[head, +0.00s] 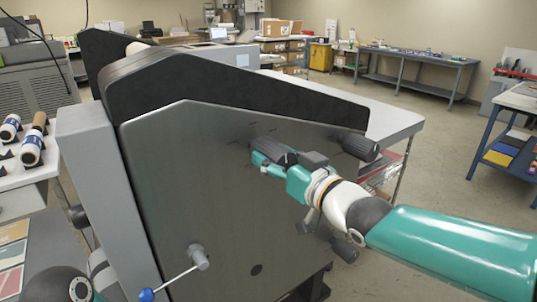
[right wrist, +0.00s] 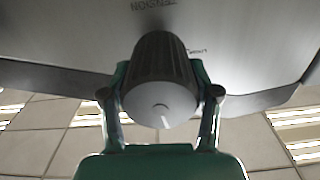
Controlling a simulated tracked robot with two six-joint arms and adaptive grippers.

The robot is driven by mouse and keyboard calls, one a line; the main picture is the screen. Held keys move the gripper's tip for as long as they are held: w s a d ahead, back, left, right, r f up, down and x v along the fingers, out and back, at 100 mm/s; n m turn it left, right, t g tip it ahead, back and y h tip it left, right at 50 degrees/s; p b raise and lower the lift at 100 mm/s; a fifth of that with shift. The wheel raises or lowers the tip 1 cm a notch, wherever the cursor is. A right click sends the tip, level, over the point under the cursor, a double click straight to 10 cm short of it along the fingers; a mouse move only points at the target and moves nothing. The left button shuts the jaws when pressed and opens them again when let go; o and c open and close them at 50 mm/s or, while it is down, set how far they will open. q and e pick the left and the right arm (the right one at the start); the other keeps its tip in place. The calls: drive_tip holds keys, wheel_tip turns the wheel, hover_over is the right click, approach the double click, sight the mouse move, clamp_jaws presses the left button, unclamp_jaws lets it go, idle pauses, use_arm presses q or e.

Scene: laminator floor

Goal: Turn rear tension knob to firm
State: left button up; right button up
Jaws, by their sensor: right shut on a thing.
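A black ribbed tension knob (right wrist: 160,85) with a grey end face and a white pointer line fills the middle of the right wrist view. In the head view the same knob (head: 272,149) sticks out of the grey side panel (head: 190,150) of the laminator. My right gripper (head: 275,160) is shut on it, with one teal finger on each side in the right wrist view (right wrist: 160,95). The pointer line points down in that view. Upside-down "TENSION" lettering shows on the panel; a smaller mark beside the knob is too small to read.
Another black knob (head: 360,146) sits on the panel's right edge, close to my right gripper. A dark knob (head: 345,245) is lower down, below my wrist. Open floor lies to the right.

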drive_tip(key=shift+f+m, duration=0.55)
drive_tip(key=shift+m, duration=0.05)
drive_tip(key=o, duration=1.2)
drive_tip(key=shift+r, duration=0.15)
drive_tip(key=shift+c, duration=0.2)
drive_tip(key=shift+r, duration=0.1)
drive_tip(key=shift+s+d, duration=0.1)
drive_tip(key=shift+s, duration=0.05)
